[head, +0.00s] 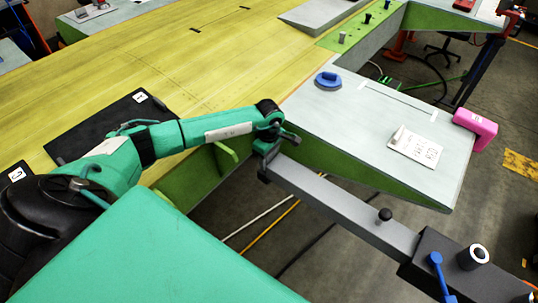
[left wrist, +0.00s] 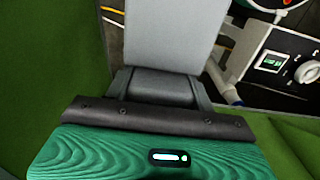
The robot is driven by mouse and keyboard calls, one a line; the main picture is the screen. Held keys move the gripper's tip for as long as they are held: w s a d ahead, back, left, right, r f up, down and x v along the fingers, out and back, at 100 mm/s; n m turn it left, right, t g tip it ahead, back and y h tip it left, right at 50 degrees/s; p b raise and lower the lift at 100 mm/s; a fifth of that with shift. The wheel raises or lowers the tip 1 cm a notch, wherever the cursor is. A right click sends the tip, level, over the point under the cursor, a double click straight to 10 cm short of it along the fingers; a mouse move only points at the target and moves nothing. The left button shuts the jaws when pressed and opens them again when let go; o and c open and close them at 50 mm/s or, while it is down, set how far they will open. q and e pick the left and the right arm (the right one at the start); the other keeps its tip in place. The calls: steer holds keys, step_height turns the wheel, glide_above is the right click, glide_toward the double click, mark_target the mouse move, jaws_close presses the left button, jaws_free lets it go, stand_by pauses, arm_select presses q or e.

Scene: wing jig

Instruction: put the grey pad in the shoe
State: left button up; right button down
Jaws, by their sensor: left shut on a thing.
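I cannot pick out a separate grey pad. The bar's other end meets a dark block (head: 430,262), with a black knob (head: 385,215) along the bar. I cannot tell which part is the shoe. My right gripper is not in view.
The yellow-green wing skin (head: 200,60) lies behind my arm. Cables lie on the floor.

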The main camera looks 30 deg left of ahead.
arm_select(q)
steer(key=shift+f+b, duration=0.15)
steer(key=shift+b, duration=0.15)
steer(key=o, duration=1)
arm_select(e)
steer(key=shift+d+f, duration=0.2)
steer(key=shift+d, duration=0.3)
arm_select(q)
steer(key=shift+r+p, duration=0.25)
steer(key=shift+p, duration=0.05)
steer(key=shift+r+b, duration=0.2)
steer(key=shift+b, duration=0.1)
step_height(320, 180, up, 11)
steer(key=b, duration=0.4)
steer(key=shift+f+b, duration=0.15)
steer(key=shift+b, duration=0.15)
steer(key=shift+r, duration=0.4)
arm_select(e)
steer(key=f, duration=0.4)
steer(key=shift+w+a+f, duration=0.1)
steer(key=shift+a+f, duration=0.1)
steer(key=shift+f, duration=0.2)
